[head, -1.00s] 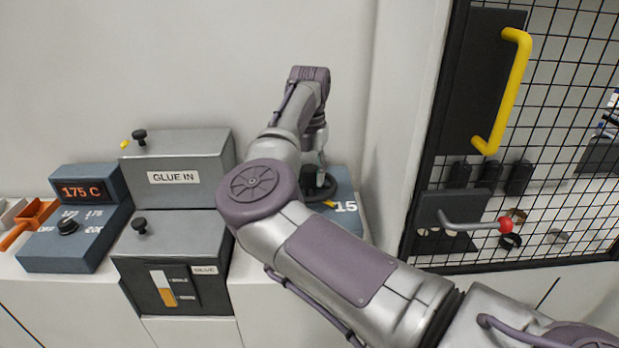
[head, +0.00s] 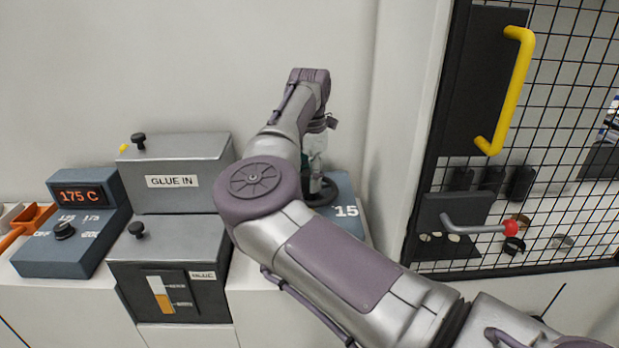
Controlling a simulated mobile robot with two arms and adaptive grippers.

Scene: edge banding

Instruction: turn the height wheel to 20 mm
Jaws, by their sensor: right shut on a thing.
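The height wheel (head: 326,195) is a dark round wheel on top of a blue-grey box (head: 349,214) marked with a white 15, right of centre. My right arm reaches across the picture and bends down over it. My right gripper (head: 316,184) points down at the wheel and is shut on it. Its fingertips are small and partly hidden behind my own arm, so the exact grip is hard to see. Part of the box and its scale is also covered by my arm. My left gripper is not in view.
Left of the wheel stand the grey GLUE IN box (head: 177,172), a glue level unit (head: 170,262) and a temperature control (head: 70,222) reading 175 C. On the right is a black mesh door (head: 567,110) with a yellow handle (head: 514,90) and a red-knobbed lever (head: 480,226).

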